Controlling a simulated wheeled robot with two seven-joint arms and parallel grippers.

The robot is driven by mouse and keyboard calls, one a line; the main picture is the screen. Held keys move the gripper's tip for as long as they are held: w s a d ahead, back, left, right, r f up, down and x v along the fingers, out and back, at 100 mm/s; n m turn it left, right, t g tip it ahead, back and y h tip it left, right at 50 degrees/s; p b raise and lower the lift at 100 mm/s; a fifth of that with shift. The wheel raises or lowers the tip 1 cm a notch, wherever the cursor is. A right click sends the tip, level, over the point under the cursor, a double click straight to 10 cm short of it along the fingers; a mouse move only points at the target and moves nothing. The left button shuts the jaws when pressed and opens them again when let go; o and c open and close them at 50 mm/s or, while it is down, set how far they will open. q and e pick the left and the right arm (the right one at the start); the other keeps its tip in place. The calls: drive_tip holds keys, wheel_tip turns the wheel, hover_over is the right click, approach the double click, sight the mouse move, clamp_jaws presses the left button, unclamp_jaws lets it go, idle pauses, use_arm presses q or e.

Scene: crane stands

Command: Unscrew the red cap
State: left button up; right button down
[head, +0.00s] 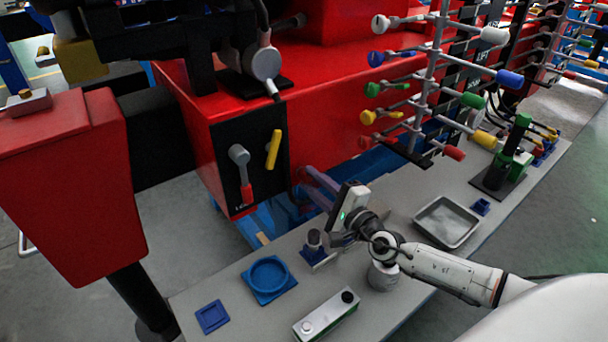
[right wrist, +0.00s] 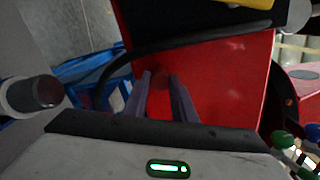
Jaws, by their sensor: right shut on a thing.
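My right gripper (head: 306,179) reaches left over the table toward the red crane body, with its fingers close together. In the right wrist view, its two purple-grey fingers (right wrist: 161,76) are a small gap apart. A small dark red patch, which looks like the red cap (right wrist: 160,77), shows between the fingertips against the red panel. It is hard to tell apart from the panel behind it, and the fingers partly hide it. My left gripper is not in view.
A dark-topped cylinder (head: 313,238) stands in a small holder below the gripper, and also shows in the right wrist view (right wrist: 42,93). The table holds a blue round dish (head: 251,290), a grey tray (head: 475,241) and a blue square (head: 212,317). A rack of colored handles (head: 428,84) stands behind.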

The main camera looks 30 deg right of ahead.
drive_tip(key=shift+f, duration=0.1)
drive_tip(key=n, duration=0.5)
drive_tip(key=shift+s, duration=0.1)
drive_tip(key=c, duration=1.4)
unclamp_jaws()
drive_tip(key=shift+c, duration=0.7)
